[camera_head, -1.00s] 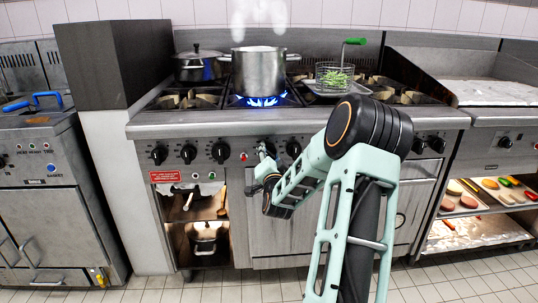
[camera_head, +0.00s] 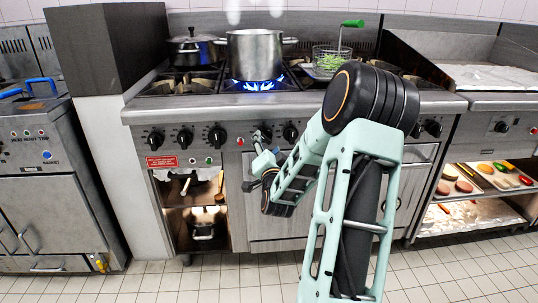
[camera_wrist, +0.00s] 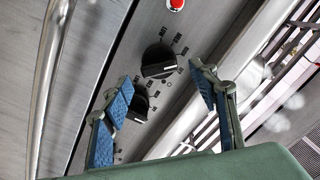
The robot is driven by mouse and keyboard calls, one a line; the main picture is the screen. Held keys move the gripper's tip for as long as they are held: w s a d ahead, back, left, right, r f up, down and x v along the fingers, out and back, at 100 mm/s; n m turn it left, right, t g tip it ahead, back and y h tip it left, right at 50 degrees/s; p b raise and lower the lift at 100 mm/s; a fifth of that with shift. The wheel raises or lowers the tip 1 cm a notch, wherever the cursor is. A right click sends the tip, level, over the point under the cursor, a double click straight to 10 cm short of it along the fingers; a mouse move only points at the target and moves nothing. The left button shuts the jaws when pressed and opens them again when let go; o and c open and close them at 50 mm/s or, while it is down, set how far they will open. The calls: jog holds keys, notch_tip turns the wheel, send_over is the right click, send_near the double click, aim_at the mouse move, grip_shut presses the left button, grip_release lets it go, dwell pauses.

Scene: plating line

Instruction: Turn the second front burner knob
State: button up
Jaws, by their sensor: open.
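A row of black burner knobs runs along the range's front panel. In the head view, three sit left of a red light: the left knob (camera_head: 155,139), the second knob (camera_head: 185,138) and the third knob (camera_head: 217,136). Right of the light, another knob (camera_head: 291,132) shows beside my gripper (camera_head: 260,164), with one more partly hidden behind it. In the wrist view, my gripper (camera_wrist: 163,82) is open and empty, its blue-padded fingers spread before the panel. One knob (camera_wrist: 158,61) shows between and beyond the fingertips. Another knob (camera_wrist: 138,104) is partly covered by the left finger. Contact is not visible.
The range's front rail (camera_head: 300,106) juts out above the knobs. An oven door handle (camera_wrist: 52,75) runs along the left of the wrist view. A steel pot (camera_head: 255,55) stands over a lit blue flame. Open shelves lie below the left knobs.

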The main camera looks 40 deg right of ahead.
jog(key=v, duration=0.6)
jog(key=shift+s, duration=0.35)
jog(key=shift+a, duration=0.15)
